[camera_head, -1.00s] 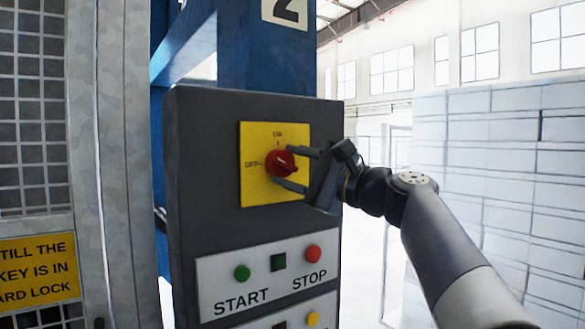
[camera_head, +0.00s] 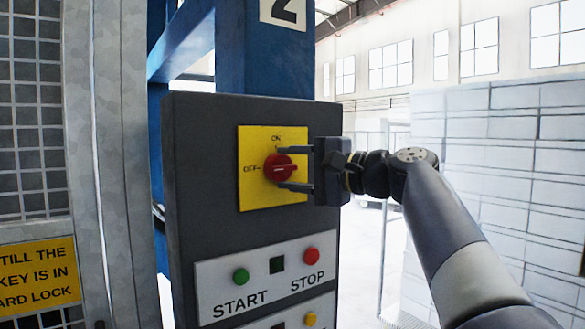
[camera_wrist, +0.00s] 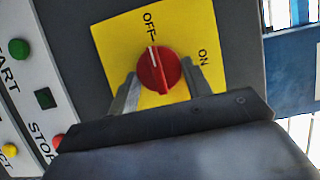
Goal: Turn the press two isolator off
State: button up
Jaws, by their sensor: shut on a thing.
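The isolator is a red rotary knob (camera_head: 279,168) on a yellow plate (camera_head: 258,200) marked ON at the top and OFF at the left. My gripper (camera_head: 287,168) reaches in from the right, one finger above the knob and one below, shut on it. In the wrist view the knob (camera_wrist: 157,71) sits between my two fingers (camera_wrist: 160,84). Its white mark points towards the OFF label. The plate is on a dark grey control box on a blue post with the number 2 (camera_head: 288,12).
Below the knob are a green START button (camera_head: 240,276), a dark square (camera_head: 277,265) and a red STOP button (camera_head: 311,255). A yellow button (camera_head: 311,319) is lower down. A mesh guard (camera_head: 35,120) with a yellow sign (camera_head: 38,272) stands at the left. Pale stacked blocks (camera_head: 500,170) stand at the right.

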jog(key=shift+f, duration=0.1)
jog(key=o, duration=1)
jog(key=b+v, duration=0.2)
jog(key=v, duration=0.8)
jog(key=shift+s+d+b, duration=0.25)
jog(key=shift+d+b, duration=0.05)
jog(key=shift+d, duration=0.05)
